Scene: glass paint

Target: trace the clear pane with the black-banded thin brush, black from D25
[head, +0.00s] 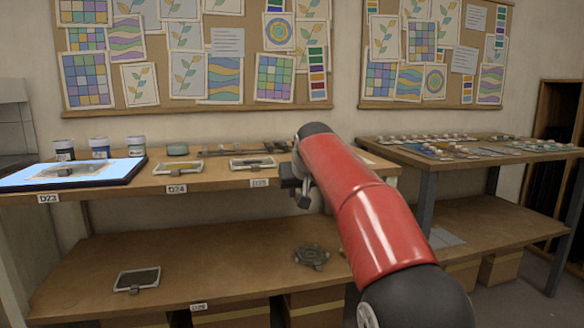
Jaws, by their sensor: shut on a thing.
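My gripper (302,200) is at the front edge of the left bench, just right of the D25 label (259,183). It is small and dark, partly behind my red arm. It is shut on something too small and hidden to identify. A pale pane in a holder (68,171) lies on the lit pad (25,180) above the D23 label (48,198). A small framed tray with a dark strip (252,163) lies above D25. Thin dark brush-like shapes (235,150) lie behind it; I cannot make out any bands.
Several jars, including a blue-labelled one (99,148), stand behind the lit pad. Another framed tray (178,167) lies above D24. The lower shelf holds a dark framed panel (137,279) and a round grey stand (312,256). A second table (400,150) stands right.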

